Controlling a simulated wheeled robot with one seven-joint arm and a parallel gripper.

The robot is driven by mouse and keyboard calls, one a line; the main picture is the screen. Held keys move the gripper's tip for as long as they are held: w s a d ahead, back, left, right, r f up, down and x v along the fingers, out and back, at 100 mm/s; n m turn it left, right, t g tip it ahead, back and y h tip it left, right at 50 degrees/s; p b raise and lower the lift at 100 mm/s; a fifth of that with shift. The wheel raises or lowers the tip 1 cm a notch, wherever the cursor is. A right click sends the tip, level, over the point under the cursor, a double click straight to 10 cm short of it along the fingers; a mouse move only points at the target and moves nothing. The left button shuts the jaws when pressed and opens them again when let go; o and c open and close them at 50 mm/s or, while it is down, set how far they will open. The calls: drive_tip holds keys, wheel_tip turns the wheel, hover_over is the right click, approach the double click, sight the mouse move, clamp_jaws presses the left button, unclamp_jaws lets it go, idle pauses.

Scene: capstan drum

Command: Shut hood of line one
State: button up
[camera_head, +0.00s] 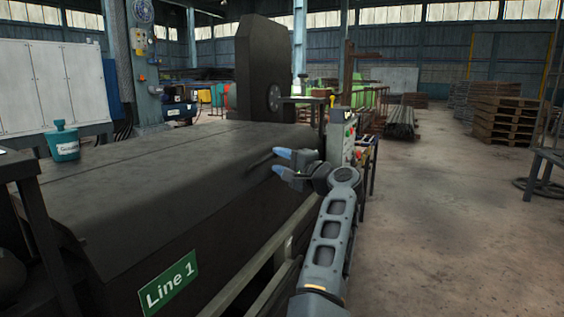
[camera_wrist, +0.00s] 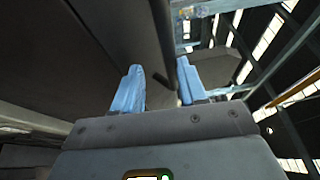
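The dark hood of line one (camera_head: 170,165) lies low over the machine as a broad, flat top with a sloped front side. Whether it is fully seated I cannot tell. A thin dark bar, seemingly a handle (camera_head: 259,160), sticks out near the hood's right edge. My gripper (camera_head: 280,163) is beside that edge, close to the bar. In the wrist view, its blue fingertips (camera_wrist: 160,84) are apart, with a dark surface behind them. I cannot see contact or anything gripped.
A teal container (camera_head: 64,145) stands at the left end of the dark top. A tall dark upright panel (camera_head: 260,70) rises at the far end. A control box (camera_head: 341,135) is just beyond my gripper. Pallets (camera_head: 500,118) stand at the back right.

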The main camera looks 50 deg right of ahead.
drive_tip(key=shift+r, duration=0.15)
drive_tip(key=s+p, duration=0.2)
drive_tip(key=s, duration=0.5)
drive_tip(key=shift+s+a+f, duration=0.25)
drive_tip(key=shift+s+f, duration=0.05)
drive_tip(key=shift+s, duration=0.1)
idle(0.4)
